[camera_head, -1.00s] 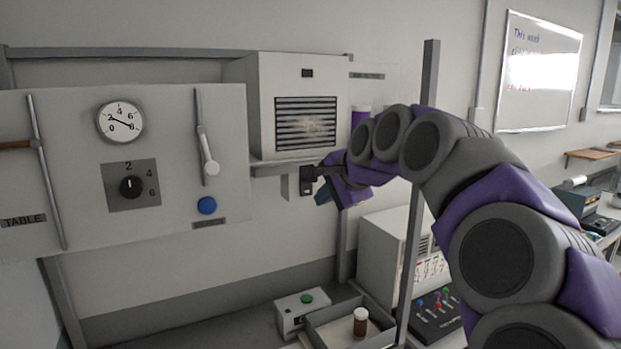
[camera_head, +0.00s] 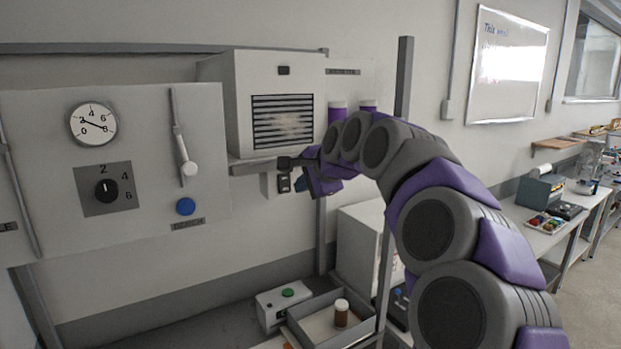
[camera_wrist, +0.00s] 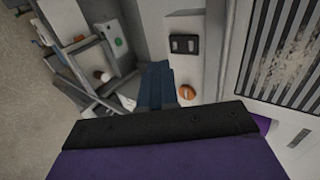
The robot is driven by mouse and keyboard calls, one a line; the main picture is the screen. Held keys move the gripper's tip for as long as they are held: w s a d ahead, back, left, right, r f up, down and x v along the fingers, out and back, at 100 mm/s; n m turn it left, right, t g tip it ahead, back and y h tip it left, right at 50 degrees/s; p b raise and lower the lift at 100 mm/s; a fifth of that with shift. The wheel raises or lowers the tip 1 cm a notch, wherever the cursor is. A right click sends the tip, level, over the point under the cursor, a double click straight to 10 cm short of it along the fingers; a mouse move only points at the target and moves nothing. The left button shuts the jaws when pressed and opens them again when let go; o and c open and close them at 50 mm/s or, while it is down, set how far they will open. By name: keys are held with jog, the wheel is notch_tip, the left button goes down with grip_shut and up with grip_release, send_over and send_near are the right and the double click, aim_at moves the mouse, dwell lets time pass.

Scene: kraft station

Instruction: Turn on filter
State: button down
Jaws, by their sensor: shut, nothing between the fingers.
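The filter looks to be the white box (camera_head: 277,110) with a dark slatted grille, on a wall shelf. A small dark rectangle (camera_head: 284,70) sits on its front above the grille; it also shows in the wrist view (camera_wrist: 298,138). Below the box is a small wall plate with dark sockets or switches (camera_head: 284,183), seen in the wrist view as a dark plate (camera_wrist: 184,44). My gripper (camera_head: 304,187) is below and right of the box, near the plate. In the wrist view its dark blue fingers (camera_wrist: 158,78) are shut and empty, beside an orange round thing (camera_wrist: 187,92).
A panel (camera_head: 130,110) with gauge, dial, lever and blue button (camera_head: 185,206) stands left. The shelf (camera_head: 250,168) and an upright post (camera_head: 403,85) flank my arm. Below are a green-button box (camera_head: 284,308) and a tray (camera_head: 309,331) with a brown bottle (camera_head: 341,313).

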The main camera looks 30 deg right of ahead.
jog(key=p, duration=0.1)
send_near(287, 190)
jog(key=s+f+x, duration=0.1)
jog(key=x, duration=0.4)
jog(key=shift+w+d, duration=0.3)
jog(key=shift+w, duration=0.4)
jog(key=shift+w+a+f+p, duration=0.1)
jog(key=shift+w+a+p, duration=0.2)
jog(key=shift+w+p, duration=0.05)
jog(key=shift+a, duration=0.55)
jog(key=shift+w+d+f, duration=0.1)
jog(key=shift+d, duration=0.45)
